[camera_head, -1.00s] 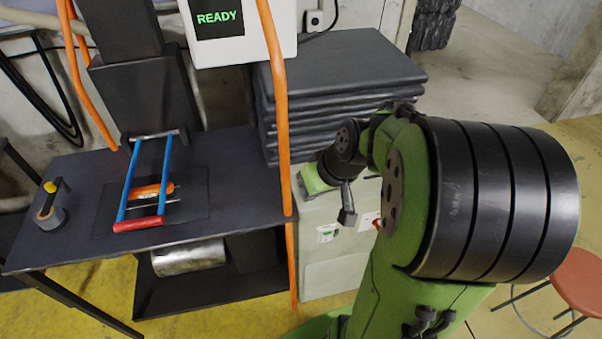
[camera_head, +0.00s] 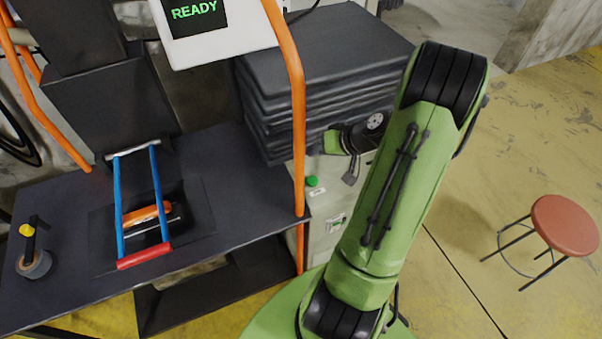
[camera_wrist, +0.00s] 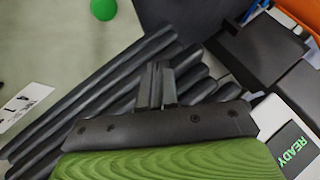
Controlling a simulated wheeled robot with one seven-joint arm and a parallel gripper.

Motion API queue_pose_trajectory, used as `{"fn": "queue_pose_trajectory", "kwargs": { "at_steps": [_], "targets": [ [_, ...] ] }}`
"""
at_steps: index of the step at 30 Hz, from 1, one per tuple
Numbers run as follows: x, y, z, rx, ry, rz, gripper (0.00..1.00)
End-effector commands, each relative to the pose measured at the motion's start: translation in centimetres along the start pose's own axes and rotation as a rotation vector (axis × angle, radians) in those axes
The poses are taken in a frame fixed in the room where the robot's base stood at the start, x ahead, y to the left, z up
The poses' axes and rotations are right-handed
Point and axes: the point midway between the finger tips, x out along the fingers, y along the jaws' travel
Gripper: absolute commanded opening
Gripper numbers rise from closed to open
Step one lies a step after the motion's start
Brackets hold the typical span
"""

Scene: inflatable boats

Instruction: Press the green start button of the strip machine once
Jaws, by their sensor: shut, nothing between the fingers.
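The green start button (camera_head: 312,181) is a small round knob on the pale cabinet front (camera_head: 325,245), below the dark stack in the head view. It also shows at the top of the wrist view (camera_wrist: 103,9), cut by the frame edge. A small white label sits near it. My gripper (camera_head: 350,178) is just right of the button and apart from it in the head view. In the wrist view my gripper (camera_wrist: 160,68) has its two dark fingers shut together and empty. The machine's display (camera_head: 195,14) reads READY in green.
A stack of dark slabs (camera_head: 330,70) lies above the button. An orange post (camera_head: 299,140) stands just left of it. A dark table (camera_head: 60,200) holds a blue and red frame (camera_head: 119,200) and a tape roll (camera_head: 34,263). A red stool (camera_head: 565,224) stands right on clear yellow floor.

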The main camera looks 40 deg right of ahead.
Motion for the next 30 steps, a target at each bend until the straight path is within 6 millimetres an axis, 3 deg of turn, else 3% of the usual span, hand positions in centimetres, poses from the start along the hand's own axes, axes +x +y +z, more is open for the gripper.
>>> {"fn": "queue_pose_trajectory", "kwargs": {
  "at_steps": [11,25,30],
  "targets": [
    [0.7,0.5,0.5,0.000,-0.002,0.001,0.00],
    [5.5,4.0,4.1,0.000,-0.002,0.002,0.00],
    [6.3,4.6,4.6,-0.001,-0.002,0.001,0.00]
  ]
}}
